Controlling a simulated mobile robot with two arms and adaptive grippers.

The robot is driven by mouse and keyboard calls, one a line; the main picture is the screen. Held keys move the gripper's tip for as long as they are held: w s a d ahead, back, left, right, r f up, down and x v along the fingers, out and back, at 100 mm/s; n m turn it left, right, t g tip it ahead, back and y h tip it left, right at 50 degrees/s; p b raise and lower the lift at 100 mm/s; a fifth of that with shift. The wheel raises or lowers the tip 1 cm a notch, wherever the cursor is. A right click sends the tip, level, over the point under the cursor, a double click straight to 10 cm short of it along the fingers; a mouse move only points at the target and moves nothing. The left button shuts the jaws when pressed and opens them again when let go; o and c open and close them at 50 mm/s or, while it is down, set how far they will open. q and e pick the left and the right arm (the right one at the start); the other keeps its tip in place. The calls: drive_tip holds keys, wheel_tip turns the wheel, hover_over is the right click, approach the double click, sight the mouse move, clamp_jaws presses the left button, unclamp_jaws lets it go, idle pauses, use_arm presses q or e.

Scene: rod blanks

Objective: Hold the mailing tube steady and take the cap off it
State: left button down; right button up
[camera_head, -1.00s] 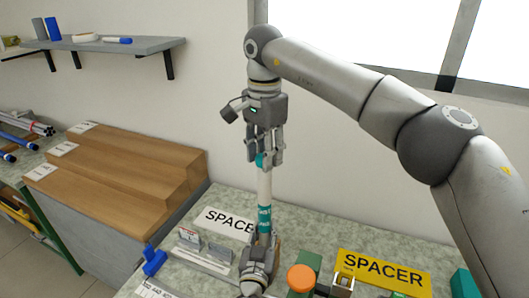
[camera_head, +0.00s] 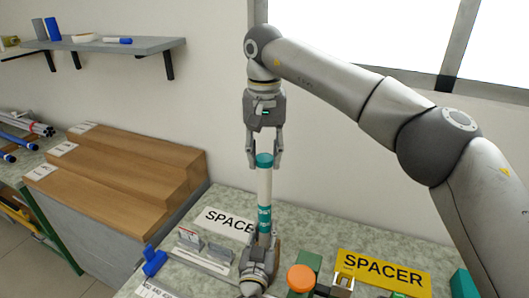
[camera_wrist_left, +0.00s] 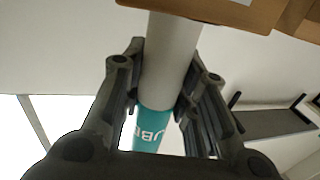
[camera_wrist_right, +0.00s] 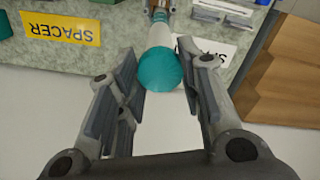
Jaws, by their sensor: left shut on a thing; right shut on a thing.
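The white mailing tube (camera_head: 264,186) stands upright with a teal printed band low on it. It also shows in the left wrist view (camera_wrist_left: 168,55). The teal cap (camera_head: 264,160) is at its upper end, with no clear gap to the tube. My right gripper (camera_head: 264,162) points down from above and is shut on the cap; the cap's round top (camera_wrist_right: 158,70) shows between its fingers in the right wrist view. My left gripper (camera_head: 263,242) is shut on the tube low down, near the bench, hiding its lower end.
An orange round lid (camera_head: 301,278) and a green block are right of the left gripper. White (camera_head: 225,221) and yellow (camera_head: 384,272) SPACER signs lie on the bench. Grey blocks (camera_head: 190,238) and a blue holder (camera_head: 154,261) are left. Wooden steps (camera_head: 130,165) stand further left.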

sight(265, 157)
drive_tip(key=shift+r, duration=0.15)
drive_tip(key=shift+r, duration=0.95)
drive_tip(key=shift+r, duration=2)
use_arm(q)
drive_tip(key=c, duration=1.1)
unclamp_jaws()
drive_tip(key=shift+o, duration=0.2)
drive_tip(key=s+a, duration=0.2)
drive_tip(key=s, duration=0.9)
drive_tip(key=shift+s, duration=0.4)
